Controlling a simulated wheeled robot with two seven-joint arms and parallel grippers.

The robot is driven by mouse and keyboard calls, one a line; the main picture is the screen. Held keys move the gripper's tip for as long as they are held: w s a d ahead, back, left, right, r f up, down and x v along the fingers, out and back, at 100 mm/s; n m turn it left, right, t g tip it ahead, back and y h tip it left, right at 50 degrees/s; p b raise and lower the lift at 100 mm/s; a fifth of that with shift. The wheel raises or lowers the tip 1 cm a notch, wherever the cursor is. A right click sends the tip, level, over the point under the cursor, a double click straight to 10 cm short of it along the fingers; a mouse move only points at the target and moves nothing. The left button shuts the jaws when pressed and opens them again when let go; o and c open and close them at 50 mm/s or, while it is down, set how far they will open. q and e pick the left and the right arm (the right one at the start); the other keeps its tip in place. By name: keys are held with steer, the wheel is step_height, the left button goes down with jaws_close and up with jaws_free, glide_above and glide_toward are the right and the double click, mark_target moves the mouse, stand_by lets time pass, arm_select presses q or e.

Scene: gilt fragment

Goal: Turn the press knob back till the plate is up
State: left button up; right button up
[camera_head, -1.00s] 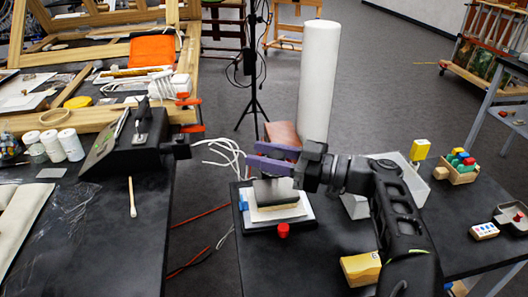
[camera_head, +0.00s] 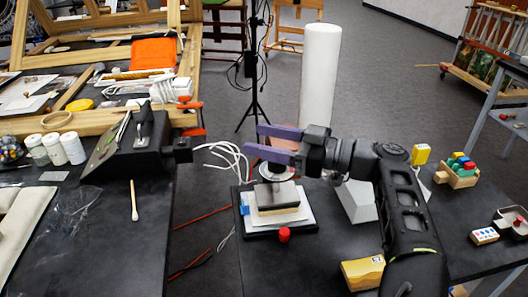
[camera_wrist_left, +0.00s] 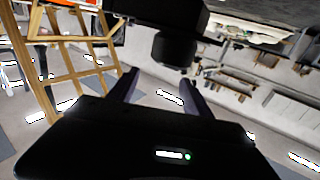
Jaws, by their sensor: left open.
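The press (camera_head: 310,223) stands on the dark table, with a white base on a black board. Its dark plate (camera_head: 277,195) lies over a pale block (camera_head: 278,215); I cannot tell whether they touch. A red knob (camera_head: 284,234) sits at the base's front edge. A white round piece (camera_head: 272,173) shows behind the plate, partly covered by my fingers. My left gripper (camera_head: 258,142) is above and behind the plate, its purple fingers apart and empty. They also show apart in the left wrist view (camera_wrist_left: 160,85). My right gripper is out of view.
A yellow box (camera_head: 362,272) lies front right of the press. A grey-white block (camera_head: 357,201) stands right of it, near my arm. A tall white roll (camera_head: 319,75) stands behind. The left bench (camera_head: 120,250) is separated by a gap with red cables.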

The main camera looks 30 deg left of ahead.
arm_select(q)
step_height(320, 180, up, 5)
steer(key=shift+r+p, duration=0.1)
steer(key=shift+p, duration=0.35)
